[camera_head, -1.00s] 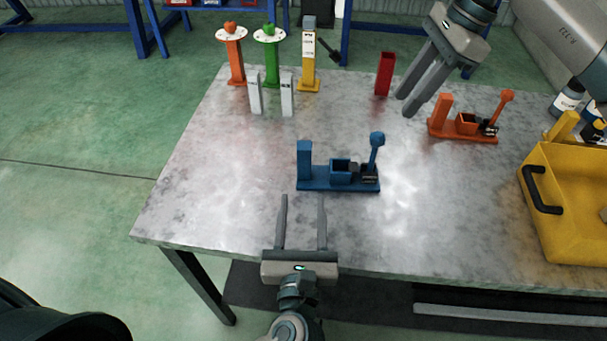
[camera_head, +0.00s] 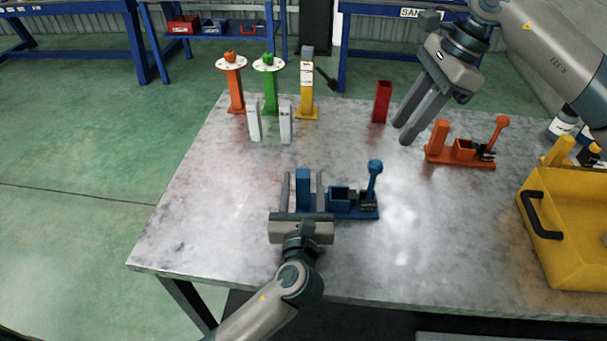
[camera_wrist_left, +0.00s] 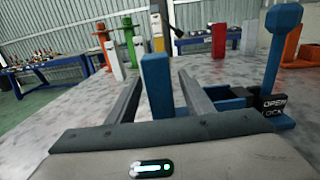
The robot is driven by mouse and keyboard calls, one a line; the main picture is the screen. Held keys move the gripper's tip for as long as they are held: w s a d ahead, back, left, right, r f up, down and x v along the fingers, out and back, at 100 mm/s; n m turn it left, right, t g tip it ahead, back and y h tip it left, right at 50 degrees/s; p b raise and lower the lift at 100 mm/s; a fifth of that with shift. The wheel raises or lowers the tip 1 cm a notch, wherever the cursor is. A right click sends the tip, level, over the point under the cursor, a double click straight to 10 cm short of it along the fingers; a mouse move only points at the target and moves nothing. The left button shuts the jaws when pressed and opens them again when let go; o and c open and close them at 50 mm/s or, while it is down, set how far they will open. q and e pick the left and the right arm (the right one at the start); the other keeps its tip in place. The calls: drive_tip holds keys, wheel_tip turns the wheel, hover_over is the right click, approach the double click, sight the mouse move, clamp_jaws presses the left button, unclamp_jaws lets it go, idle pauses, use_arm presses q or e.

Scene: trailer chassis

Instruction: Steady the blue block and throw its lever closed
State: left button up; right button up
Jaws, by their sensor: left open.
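The blue block (camera_head: 350,213) is a flat base on the table with a post (camera_head: 303,188) at its left end, an open box in the middle and a lever (camera_head: 373,182) at its right end. The lever stands nearly upright with a round knob on top. In the left wrist view the lever (camera_wrist_left: 276,60) rises beside a dark label reading "OPEN". My left gripper (camera_head: 302,176) is open, its fingers on either side of the blue post (camera_wrist_left: 157,85); contact is not clear. My right gripper (camera_head: 403,132) is open and empty above the table, left of the orange block.
A similar orange block (camera_head: 460,155) with a lever stands to the right. A yellow bin (camera_head: 570,225) is at the right edge. A red holder (camera_head: 382,102), two white blocks (camera_head: 254,122) and coloured stands (camera_head: 268,90) are behind. The table's left side is clear.

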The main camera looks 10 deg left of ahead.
use_arm(q)
drive_tip(key=shift+x, duration=1.45)
drive_tip(key=shift+c, duration=0.6)
